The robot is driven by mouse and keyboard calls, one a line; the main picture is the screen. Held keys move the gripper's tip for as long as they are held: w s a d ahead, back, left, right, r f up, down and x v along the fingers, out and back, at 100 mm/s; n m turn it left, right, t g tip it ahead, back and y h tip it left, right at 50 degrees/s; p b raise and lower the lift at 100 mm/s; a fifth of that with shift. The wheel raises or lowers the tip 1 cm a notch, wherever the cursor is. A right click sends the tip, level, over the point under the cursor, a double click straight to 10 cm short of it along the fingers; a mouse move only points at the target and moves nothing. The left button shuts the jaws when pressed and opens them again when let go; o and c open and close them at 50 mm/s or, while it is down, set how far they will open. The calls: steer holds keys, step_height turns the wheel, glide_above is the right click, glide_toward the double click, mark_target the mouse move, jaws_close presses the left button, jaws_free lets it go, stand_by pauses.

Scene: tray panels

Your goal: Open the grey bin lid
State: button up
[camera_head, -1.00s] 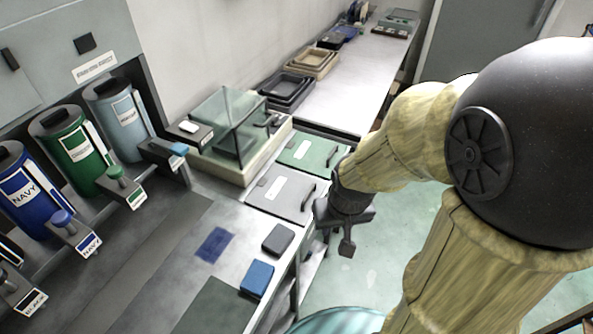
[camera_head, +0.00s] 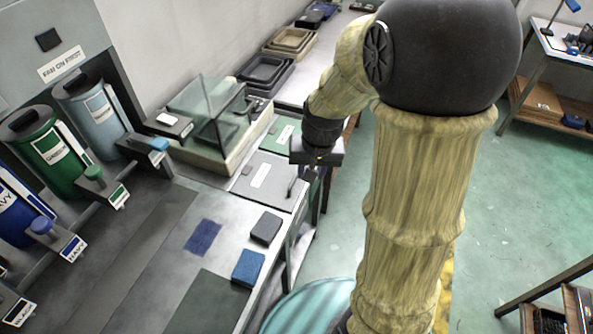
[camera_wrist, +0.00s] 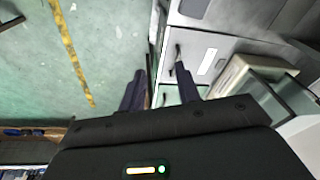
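The grey bin lid (camera_head: 278,188) lies flat and closed in the worktop, with a white label and a dark bar handle (camera_head: 292,187) near its right edge. In the wrist view the grey lid (camera_wrist: 193,62) shows its handle (camera_wrist: 178,51) beyond the fingers. My gripper (camera_head: 312,172) is just right of the lid's upper right corner, apart from the handle as far as I can tell. In the wrist view my gripper (camera_wrist: 160,88) has its two dark fingers spread with nothing between them. My wrist partly hides the green lid.
A green lid (camera_head: 279,134) lies behind the grey one. A glass-topped case (camera_head: 205,115) stands to the left. A dark block (camera_head: 266,228) and a blue block (camera_head: 248,267) lie on the near bench. Open floor (camera_head: 400,300) is to the right.

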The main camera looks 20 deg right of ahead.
mark_target(295, 176)
steer(key=w+d+m+y+p, duration=0.1)
steer(key=w+m, duration=0.3)
steer(key=w, duration=0.7)
steer(key=shift+w+d+r+g, duration=0.25)
steer(key=shift+d+g, duration=0.15)
steer(key=shift+d, duration=0.5)
steer(key=a+f+p, duration=0.1)
steer(key=f, duration=0.4)
steer(key=w+a+f+p, duration=0.1)
steer(key=f, duration=0.5)
steer(key=w+f+p, duration=0.1)
steer(key=f, duration=0.5)
steer(key=shift+a, duration=0.4)
jaws_close()
